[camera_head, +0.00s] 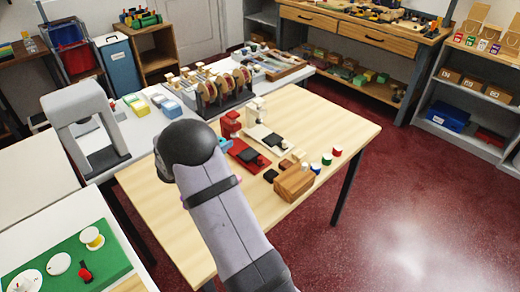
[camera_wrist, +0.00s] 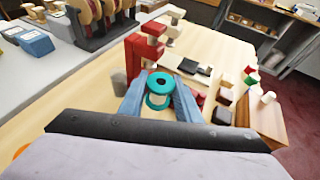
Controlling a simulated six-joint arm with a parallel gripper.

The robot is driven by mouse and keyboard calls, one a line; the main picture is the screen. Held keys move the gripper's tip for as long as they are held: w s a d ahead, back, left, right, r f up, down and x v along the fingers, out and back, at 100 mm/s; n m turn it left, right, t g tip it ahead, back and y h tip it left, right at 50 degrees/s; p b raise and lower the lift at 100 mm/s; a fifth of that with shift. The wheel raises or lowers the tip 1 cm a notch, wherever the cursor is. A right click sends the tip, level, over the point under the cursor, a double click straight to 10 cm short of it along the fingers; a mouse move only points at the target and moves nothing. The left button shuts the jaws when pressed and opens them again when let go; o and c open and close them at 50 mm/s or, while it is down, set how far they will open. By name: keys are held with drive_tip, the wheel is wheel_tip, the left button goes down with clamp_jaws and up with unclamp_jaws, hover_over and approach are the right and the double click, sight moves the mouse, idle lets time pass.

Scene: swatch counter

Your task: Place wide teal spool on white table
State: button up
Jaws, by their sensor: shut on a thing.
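In the wrist view the teal spool (camera_wrist: 157,101) sits between the two blue fingers of my gripper (camera_wrist: 160,86). The spool has teal flanges, a pale middle and a dark centre hole. My gripper is shut on it. In the head view my arm hides most of the gripper and spool; only a small blue part (camera_head: 226,144) shows over the wooden table. A white table (camera_head: 35,178) stands at the left of the head view. Whether the spool touches the surface below cannot be told.
The light wooden table (camera_head: 330,120) holds a red device (camera_head: 230,124), a black-and-white device (camera_head: 268,140) and a wooden block (camera_head: 294,181) with small coloured spools nearby. A grey arch-shaped machine (camera_head: 85,125) stands at the left. A green mat (camera_head: 95,262) carries white discs.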

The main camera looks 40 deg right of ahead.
drive_tip(key=shift+f+p, duration=0.85)
drive_tip(key=shift+f, duration=4.15)
drive_tip(key=shift+f, duration=0.1)
drive_tip(key=shift+f, duration=0.15)
drive_tip(key=o, duration=1)
drive_tip(key=shift+r, duration=0.25)
